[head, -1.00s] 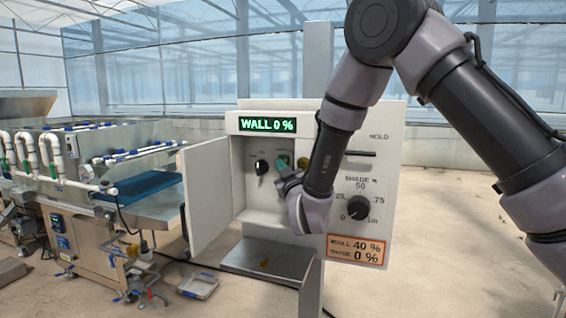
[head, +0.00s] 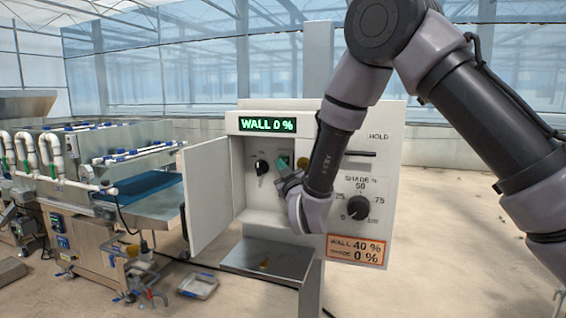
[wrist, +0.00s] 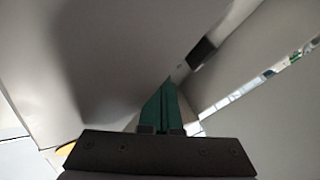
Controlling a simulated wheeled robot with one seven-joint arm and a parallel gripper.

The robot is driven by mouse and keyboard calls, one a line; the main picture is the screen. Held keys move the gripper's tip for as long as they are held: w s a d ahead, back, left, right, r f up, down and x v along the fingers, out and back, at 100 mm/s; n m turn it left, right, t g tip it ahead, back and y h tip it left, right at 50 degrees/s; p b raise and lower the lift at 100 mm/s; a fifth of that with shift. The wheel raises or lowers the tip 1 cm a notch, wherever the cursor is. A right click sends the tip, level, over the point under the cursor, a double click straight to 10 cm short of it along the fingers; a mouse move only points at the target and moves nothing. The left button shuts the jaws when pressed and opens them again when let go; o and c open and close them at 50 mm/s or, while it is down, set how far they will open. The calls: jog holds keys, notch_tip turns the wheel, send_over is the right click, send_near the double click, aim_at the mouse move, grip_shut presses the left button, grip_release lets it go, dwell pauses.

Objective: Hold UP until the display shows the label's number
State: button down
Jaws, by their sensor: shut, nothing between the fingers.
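The control box (head: 392,190) has a green display (head: 268,124) reading "WALL 0 %". An orange label (head: 356,250) at its lower right reads "WALL 40 %" and "SHADE 0 %". The box's left door is open, showing a recess with a black knob (head: 262,167) and a green piece near my fingertips. My gripper (head: 285,170) reaches into this recess with its green fingers, right of the knob. In the wrist view the fingers (wrist: 163,105) are together and empty, close to a grey surface. The UP button itself cannot be made out; my gripper likely covers it.
The open door (head: 208,193) stands out to the left of the recess. A shade dial (head: 358,207) and a slot lie on the right front. A metal shelf (head: 245,262) sits below. A seeder machine (head: 110,220) stands at the left.

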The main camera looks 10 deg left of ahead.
jog(key=shift+w+d+r, duration=0.2)
jog(key=shift+w+d, duration=0.15)
jog(key=shift+w, duration=0.05)
jog(key=shift+s+f, duration=0.2)
jog(key=shift+s, duration=0.3)
jog(key=shift+s+a, duration=0.15)
jog(key=shift+s, duration=1.2)
jog(key=shift+s+a, duration=0.15)
jog(key=shift+s, duration=1.15)
jog(key=shift+f, duration=0.1)
